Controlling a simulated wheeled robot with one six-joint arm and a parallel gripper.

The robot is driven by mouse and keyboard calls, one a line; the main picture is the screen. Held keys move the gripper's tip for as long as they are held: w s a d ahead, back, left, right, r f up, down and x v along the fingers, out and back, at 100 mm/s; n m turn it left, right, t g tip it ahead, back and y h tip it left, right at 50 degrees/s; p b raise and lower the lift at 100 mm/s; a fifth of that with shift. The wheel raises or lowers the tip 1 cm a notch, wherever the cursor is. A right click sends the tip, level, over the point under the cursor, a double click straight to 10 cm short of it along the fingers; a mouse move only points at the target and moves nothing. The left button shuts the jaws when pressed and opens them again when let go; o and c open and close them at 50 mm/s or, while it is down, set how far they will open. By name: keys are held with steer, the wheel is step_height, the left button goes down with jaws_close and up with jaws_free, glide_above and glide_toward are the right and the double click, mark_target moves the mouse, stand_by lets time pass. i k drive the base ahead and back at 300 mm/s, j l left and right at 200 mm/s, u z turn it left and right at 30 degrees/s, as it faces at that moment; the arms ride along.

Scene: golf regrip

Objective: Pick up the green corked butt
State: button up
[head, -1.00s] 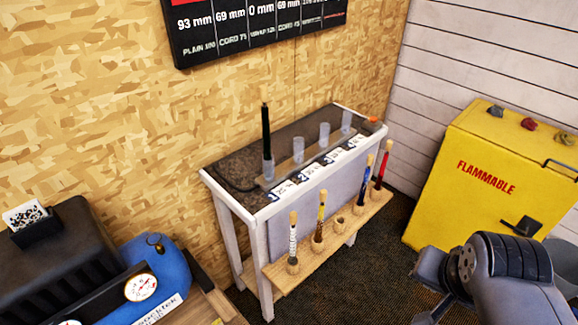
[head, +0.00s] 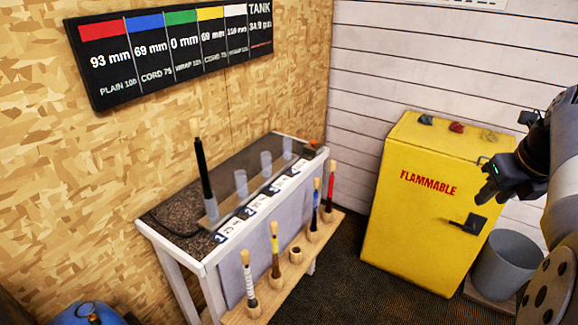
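No butt shows a clear green colour. A dark, nearly black butt with a cork in its top (head: 201,165) stands upright in the leftmost clear tube on the bench (head: 165,240). The middle holder (head: 295,254) is empty. My gripper (head: 484,185) is at the right, in front of the yellow cabinet and far from the butts. Its finger gap is unclear.
The yellow flammable cabinet (head: 410,225) stands right of the bench, with a grey bin (head: 507,262) beside it. Several empty clear tubes (head: 266,162) stand on the bench. A coloured size board (head: 175,52) hangs above. Dark floor between bench and cabinet is clear.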

mark_target(194, 125)
steer(key=i+j+u, duration=0.2)
steer(key=i, duration=0.2)
steer(key=i+j+u, duration=0.25)
steer(key=i, duration=0.2)
steer(key=l+u, duration=0.1)
steer(key=u, duration=1.5)
